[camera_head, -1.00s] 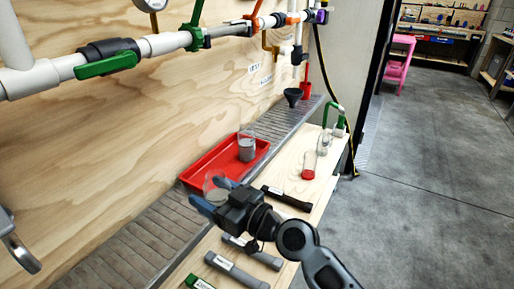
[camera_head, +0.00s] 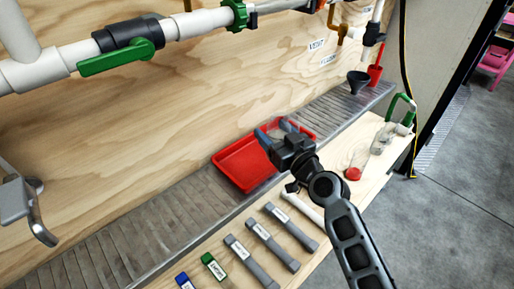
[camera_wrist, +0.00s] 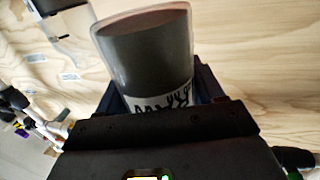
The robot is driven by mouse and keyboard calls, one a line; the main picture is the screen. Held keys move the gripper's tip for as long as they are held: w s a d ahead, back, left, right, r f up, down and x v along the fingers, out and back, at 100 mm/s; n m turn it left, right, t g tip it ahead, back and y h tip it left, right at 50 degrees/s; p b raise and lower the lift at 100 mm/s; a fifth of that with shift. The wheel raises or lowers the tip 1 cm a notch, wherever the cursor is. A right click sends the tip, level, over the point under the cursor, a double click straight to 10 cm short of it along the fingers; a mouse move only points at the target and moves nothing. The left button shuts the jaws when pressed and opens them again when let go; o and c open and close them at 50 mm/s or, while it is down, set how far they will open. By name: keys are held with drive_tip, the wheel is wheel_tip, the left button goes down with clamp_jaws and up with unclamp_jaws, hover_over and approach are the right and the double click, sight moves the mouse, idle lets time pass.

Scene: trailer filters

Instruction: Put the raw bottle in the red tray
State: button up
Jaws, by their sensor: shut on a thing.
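My gripper (camera_head: 275,131) is shut on a clear bottle (camera_wrist: 145,50) with dark grey contents. The bottle fills the middle of the wrist view; its label has dark handwriting that I cannot read surely. In the head view the gripper is over the right part of the red tray (camera_head: 235,166), and the held bottle is mostly hidden there. I cannot tell if the bottle touches the tray. A second clear container (camera_wrist: 78,22) with dark contents shows at the top left of the wrist view.
A wooden bench holds several grey filter tubes (camera_head: 272,245), a green-ended one (camera_head: 213,266) and a clear bottle with a red bottom (camera_head: 353,173). A black funnel (camera_head: 358,82) stands on the metal ledge. Pipes with a green valve (camera_head: 118,57) run along the wooden wall above.

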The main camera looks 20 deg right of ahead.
drive_tip(key=w+a+f+b, duration=0.1)
drive_tip(key=f, duration=0.1)
drive_tip(key=w+a+f+b, duration=0.1)
drive_tip(key=a+f, duration=0.1)
drive_tip(key=f, duration=0.1)
drive_tip(key=w+a+f+b, duration=0.1)
drive_tip(key=f, duration=0.1)
drive_tip(key=shift+w+a+f, duration=0.15)
drive_tip(key=shift+w+a, duration=0.05)
drive_tip(key=shift+w, duration=0.1)
drive_tip(key=shift+f+b, duration=0.15)
drive_tip(key=shift+b, duration=0.15)
drive_tip(key=o, duration=1.3)
